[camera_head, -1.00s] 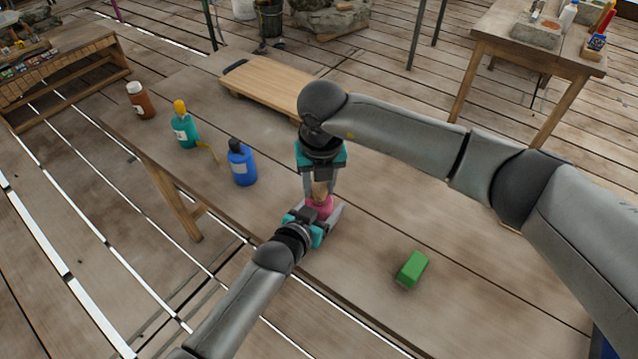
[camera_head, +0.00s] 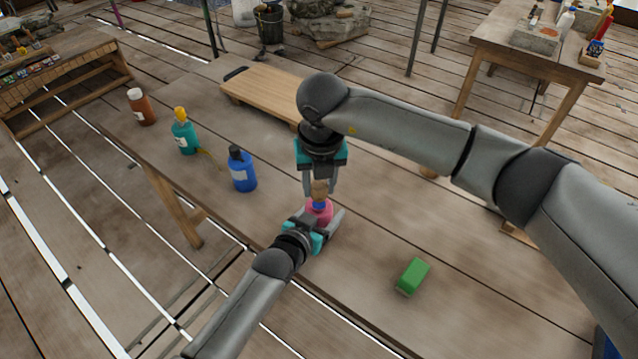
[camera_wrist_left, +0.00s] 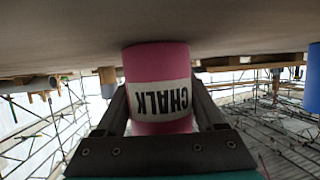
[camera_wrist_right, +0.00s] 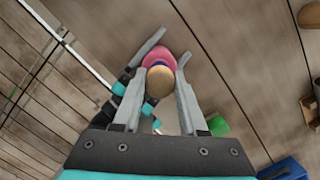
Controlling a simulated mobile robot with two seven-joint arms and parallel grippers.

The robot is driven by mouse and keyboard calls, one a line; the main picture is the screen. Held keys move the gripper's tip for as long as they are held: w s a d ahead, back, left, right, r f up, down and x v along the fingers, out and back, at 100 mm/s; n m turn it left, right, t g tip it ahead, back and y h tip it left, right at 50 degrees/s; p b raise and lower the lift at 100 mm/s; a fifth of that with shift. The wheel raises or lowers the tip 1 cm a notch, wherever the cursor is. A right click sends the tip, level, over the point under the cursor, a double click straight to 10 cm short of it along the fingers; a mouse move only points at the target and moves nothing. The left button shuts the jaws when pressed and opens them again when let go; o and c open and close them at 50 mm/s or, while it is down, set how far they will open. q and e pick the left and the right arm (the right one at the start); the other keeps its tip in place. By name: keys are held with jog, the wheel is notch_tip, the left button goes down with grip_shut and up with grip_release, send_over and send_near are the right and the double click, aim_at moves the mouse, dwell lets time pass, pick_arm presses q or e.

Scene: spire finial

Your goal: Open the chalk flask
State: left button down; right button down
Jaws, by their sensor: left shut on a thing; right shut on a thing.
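The chalk flask is a pink bottle (camera_head: 320,214) upright on the table, and its white CHALK label shows in the left wrist view (camera_wrist_left: 160,100). My left gripper (camera_head: 325,224) is shut on its body from the near side. My right gripper (camera_head: 320,184) points down from above, shut on the tan cork stopper (camera_head: 319,189). A blue band or neck (camera_head: 319,205) shows between stopper and pink body. In the right wrist view, the stopper (camera_wrist_right: 160,83) sits between the fingers and covers most of the flask's top. I cannot tell whether the stopper still touches the neck.
A blue bottle (camera_head: 242,172), a teal bottle (camera_head: 185,136) and a brown bottle (camera_head: 141,107) stand to the left. A green block (camera_head: 413,276) lies to the right. A wooden board (camera_head: 262,90) is at the back. The table right of the flask is mostly clear.

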aim_at(318, 182)
jog(key=shift+r, duration=2)
pick_arm(q)
grip_release()
jog(key=shift+s, duration=0.1)
jog(key=p+v, duration=0.3)
jog(key=v, duration=0.7)
jog(key=shift+s+a+r, duration=0.1)
jog(key=shift+s+a, duration=0.05)
jog(key=shift+a, duration=0.05)
pick_arm(e)
notch_tip(318, 182, up, 3)
jog(key=shift+r, duration=0.2)
pick_arm(q)
jog(key=shift+s+a+r+p, duration=0.25)
jog(key=shift+s+a+p, duration=0.1)
jog(key=shift+s, duration=0.25)
pick_arm(e)
jog(key=shift+r, duration=0.1)
